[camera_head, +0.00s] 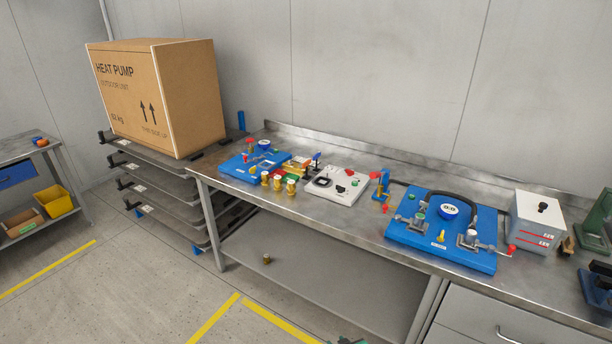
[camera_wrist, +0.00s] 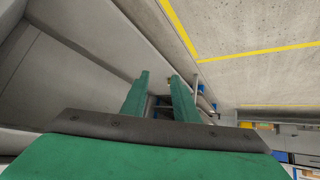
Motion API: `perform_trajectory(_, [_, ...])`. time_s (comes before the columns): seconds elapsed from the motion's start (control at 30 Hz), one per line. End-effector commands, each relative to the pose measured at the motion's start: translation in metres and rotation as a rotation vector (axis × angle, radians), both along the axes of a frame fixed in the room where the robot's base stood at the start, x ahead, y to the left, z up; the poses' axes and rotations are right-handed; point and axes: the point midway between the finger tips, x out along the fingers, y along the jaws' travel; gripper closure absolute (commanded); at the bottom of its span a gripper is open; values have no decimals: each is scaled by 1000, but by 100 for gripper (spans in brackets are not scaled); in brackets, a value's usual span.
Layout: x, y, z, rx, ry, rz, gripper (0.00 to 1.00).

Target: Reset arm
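My gripper (camera_wrist: 158,77) shows in the wrist view as two green fingers reaching away from a dark bar. The fingertips are apart and I see nothing held between them; only distant background shows in the gap. The gripper is beside the grey face of a bench, with floor to the right of it. In the head view only a small green piece shows at the bottom edge, and I cannot tell which part of my arm it is.
In the head view a steel bench (camera_head: 333,227) carries a small blue station (camera_head: 236,172), a white panel (camera_head: 346,190), a larger blue station (camera_head: 478,255) and a grey box (camera_head: 537,222). A cardboard box (camera_head: 190,95) sits on a rack at left. The floor is clear.

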Motion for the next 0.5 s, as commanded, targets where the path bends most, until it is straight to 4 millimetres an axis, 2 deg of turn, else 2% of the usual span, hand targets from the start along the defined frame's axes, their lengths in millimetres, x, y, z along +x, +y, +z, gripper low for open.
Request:
perform_trajectory(0.03, [-17,15,-10,10,-9,-20,73])
perform_trajectory(0.2, [-67,48,-24,33,-58,-98,73])
perform_trajectory(0.37, [-118,72,-27,51,-106,-164,73])
perform_trajectory(0.5, [-166,87,-22,65,-149,-216,73])
